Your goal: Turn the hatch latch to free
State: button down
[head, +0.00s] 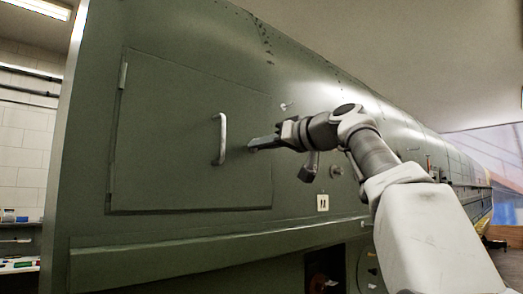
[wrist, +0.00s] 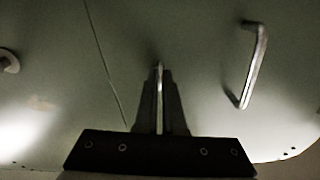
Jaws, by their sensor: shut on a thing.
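The hatch (head: 165,150) is a green panel in the green fuselage, lying flush within its seam. My gripper (head: 251,146) reaches in from the right to the hatch's right edge, beside the handle. In the wrist view my gripper (wrist: 159,72) is shut on a slim, light metal bar, the latch (wrist: 159,92), which stands lengthwise between the two dark fingers. The latch is on the handle's side of the seam. In the head view the fingers hide it. I cannot tell its exact turn angle.
A grey bar handle (head: 222,138) stands out from the hatch just left of my gripper; the wrist view shows it at right (wrist: 252,65). A white label (head: 322,202) is on the fuselage below my arm. A shelf (head: 20,264) with small items stands far left.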

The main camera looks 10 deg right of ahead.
jog(key=shift+n+b, duration=0.3)
jog(key=shift+n, duration=0.8)
jog(key=c, duration=1)
grip_release()
jog(key=b+v, duration=0.4)
jog(key=v, duration=1.3)
jog(key=shift+s+d, duration=0.1)
jog(key=shift+s, duration=0.15)
